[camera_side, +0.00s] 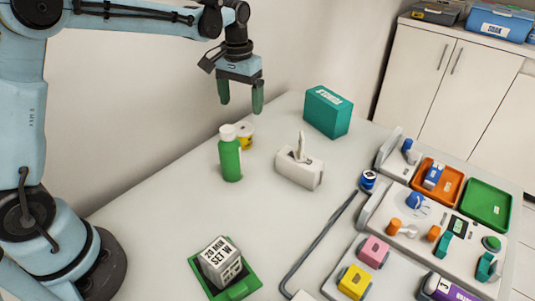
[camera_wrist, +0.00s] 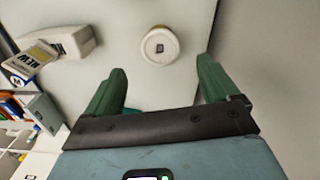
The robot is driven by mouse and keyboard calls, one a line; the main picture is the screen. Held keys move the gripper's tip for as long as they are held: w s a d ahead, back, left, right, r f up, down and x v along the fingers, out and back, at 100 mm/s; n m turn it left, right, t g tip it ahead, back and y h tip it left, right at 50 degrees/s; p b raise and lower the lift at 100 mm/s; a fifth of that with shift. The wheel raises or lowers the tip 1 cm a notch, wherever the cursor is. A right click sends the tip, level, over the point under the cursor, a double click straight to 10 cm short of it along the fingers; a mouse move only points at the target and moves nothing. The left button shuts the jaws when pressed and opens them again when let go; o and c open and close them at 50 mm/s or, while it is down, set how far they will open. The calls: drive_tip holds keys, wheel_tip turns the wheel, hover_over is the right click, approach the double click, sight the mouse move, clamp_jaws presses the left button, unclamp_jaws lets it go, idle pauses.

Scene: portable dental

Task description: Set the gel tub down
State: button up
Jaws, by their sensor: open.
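A small tub with a yellow body and white lid (camera_side: 246,135), which I take as the gel tub, stands upright on the white table, just behind and right of the green bottle (camera_side: 230,158). In the wrist view its round lid (camera_wrist: 159,46) shows from above, with a dark square mark. My gripper (camera_side: 241,103) is above the tub, with clear space between. Its two green fingers are apart with nothing between them; in the wrist view the gripper (camera_wrist: 160,72) has the tub beyond its fingertips. The bottle partly hides the tub in the side view.
A white dispenser (camera_side: 299,171) and a teal box (camera_side: 327,112) stand right of the tub. A green tray (camera_side: 240,289) with a grey block is at the front. Trays with several small parts fill the right side. The table left of the bottle is clear.

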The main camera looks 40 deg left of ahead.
drive_tip(key=s+d+r+m+t, duration=0.1)
drive_tip(key=s+d+r+t, duration=0.15)
drive_tip(key=s+r, duration=0.45)
drive_tip(key=s+d+f+m+t, duration=0.1)
drive_tip(key=s+f+t, duration=0.3)
drive_tip(key=s, duration=0.6)
drive_tip(key=shift+f+t, duration=0.35)
